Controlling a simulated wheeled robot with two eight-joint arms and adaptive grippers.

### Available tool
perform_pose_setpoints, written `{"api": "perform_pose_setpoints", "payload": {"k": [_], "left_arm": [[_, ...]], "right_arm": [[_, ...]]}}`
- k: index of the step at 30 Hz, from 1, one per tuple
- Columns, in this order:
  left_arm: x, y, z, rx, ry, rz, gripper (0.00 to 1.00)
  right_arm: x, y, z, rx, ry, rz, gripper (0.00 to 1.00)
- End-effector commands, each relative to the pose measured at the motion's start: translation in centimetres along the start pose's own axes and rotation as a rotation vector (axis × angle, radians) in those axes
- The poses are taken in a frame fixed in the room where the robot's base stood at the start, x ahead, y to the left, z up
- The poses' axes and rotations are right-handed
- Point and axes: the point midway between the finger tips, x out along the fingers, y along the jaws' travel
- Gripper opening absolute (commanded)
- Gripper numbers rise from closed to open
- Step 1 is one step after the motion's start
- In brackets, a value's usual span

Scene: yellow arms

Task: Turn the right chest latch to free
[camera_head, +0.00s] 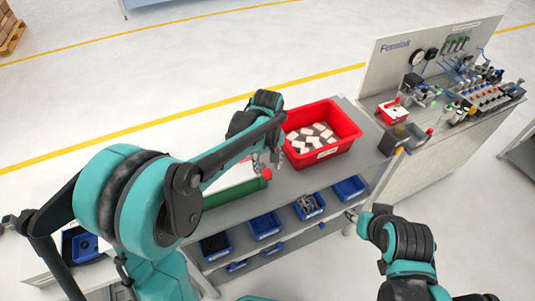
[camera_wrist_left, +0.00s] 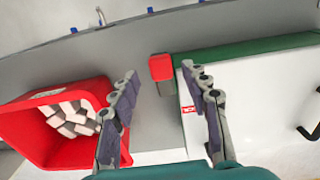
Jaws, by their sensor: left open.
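The chest (camera_head: 232,193) lies on the grey bench, with a green front and a white top, partly hidden by my left arm. In the left wrist view the chest (camera_wrist_left: 262,100) is at the right. A red latch (camera_wrist_left: 161,67) sits at its corner; it also shows in the head view (camera_head: 267,174). My left gripper (camera_head: 266,161) is above this end of the chest. In the left wrist view its fingers (camera_wrist_left: 163,88) are spread, with the latch between and beyond them, apart from both. The other latch is hidden. My right gripper (camera_head: 352,215) is low by the bench front, its fingers too small to judge.
A red bin (camera_head: 345,128) of pale blocks stands close beside the chest and gripper. Blue bins (camera_head: 265,226) line the shelf below. A workstation with a panel (camera_head: 390,55) is at the right. The bench strip before the latch is clear.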

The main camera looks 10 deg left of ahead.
Motion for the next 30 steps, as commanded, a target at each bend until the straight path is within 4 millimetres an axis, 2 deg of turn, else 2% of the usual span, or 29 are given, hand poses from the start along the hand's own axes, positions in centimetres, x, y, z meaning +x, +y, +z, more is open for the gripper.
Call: {"api": "perform_pose_setpoints", "payload": {"k": [6, 13, 18, 30], "left_arm": [[-4.9, 0.0, 0.1, 0.000, 0.000, 0.000, 0.47], [-8.8, 0.0, 0.0, 0.000, 0.000, 0.000, 0.47], [-9.9, 0.0, 0.0, 0.000, 0.000, 0.000, 0.47], [-10.0, 0.0, 0.0, 0.000, 0.000, 0.000, 0.47]], "right_arm": [[0.0, 0.0, 0.0, 0.000, 0.000, 0.000, 0.40], [0.0, 0.0, 0.0, 0.000, 0.000, 0.000, 0.40], [0.0, 0.0, 0.0, 0.000, 0.000, 0.000, 0.40], [0.0, 0.0, 0.0, 0.000, 0.000, 0.000, 0.40]]}}
